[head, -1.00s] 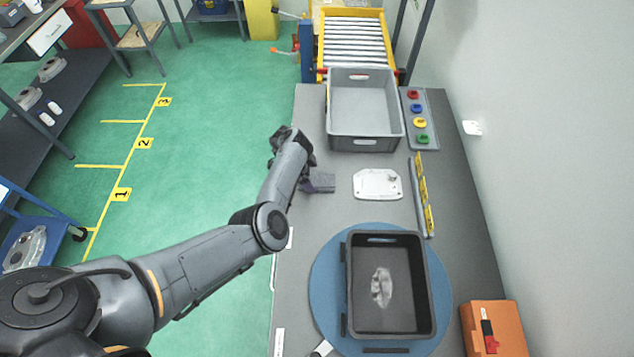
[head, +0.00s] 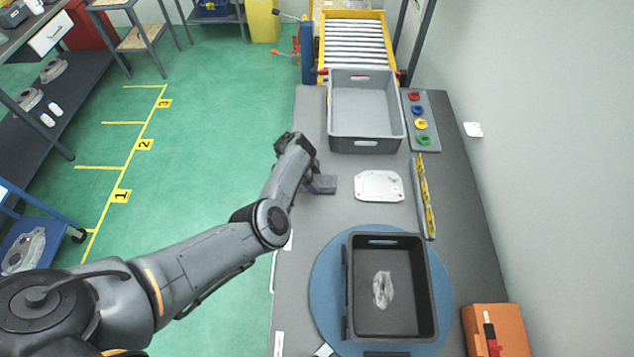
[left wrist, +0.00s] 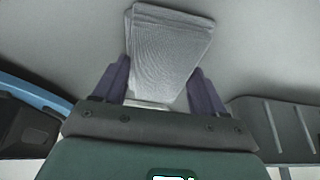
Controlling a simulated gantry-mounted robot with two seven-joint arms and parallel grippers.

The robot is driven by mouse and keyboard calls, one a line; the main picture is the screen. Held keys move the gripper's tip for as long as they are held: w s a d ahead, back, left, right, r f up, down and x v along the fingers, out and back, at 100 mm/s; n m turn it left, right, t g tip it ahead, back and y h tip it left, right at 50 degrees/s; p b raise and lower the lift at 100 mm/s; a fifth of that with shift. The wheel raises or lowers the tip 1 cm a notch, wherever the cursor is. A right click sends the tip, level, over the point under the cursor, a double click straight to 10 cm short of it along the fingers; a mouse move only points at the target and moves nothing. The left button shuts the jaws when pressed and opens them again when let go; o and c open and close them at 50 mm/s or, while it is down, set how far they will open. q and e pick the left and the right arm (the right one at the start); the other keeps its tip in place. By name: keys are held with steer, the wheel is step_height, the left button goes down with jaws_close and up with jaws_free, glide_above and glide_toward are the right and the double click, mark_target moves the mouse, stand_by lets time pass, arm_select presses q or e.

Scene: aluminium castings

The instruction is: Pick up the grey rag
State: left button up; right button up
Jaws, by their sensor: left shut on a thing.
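The grey rag (head: 323,184) is a small folded cloth near the left edge of the workbench. In the left wrist view the rag (left wrist: 170,50) is a ribbed grey stack lying between two purple fingers. My left gripper (head: 311,184) is at the rag's left side, low over the bench, and its fingers (left wrist: 165,85) are shut on the rag. Whether the rag is clear of the bench top I cannot tell. My right gripper is not in view.
A white cover plate (head: 379,186) lies right of the rag. A grey crate (head: 366,145) stands behind, beside a panel of coloured buttons (head: 419,120). A black tray (head: 408,325) holding a casting (head: 382,289) sits on a blue turntable (head: 325,290) in front.

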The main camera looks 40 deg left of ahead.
arm_select(q)
steer(key=shift+r, duration=0.5)
step_height(320, 180, up, 4)
steer(key=shift+d+f+p, duration=0.1)
steer(key=shift+f+p, duration=0.1)
steer(key=shift+p, duration=0.8)
steer(key=s+d+r+p, duration=0.2)
steer(key=d+r, duration=0.4)
steer(key=d, duration=0.5)
steer(key=shift+s+r+p, duration=0.2)
steer(key=shift+s+p, duration=0.2)
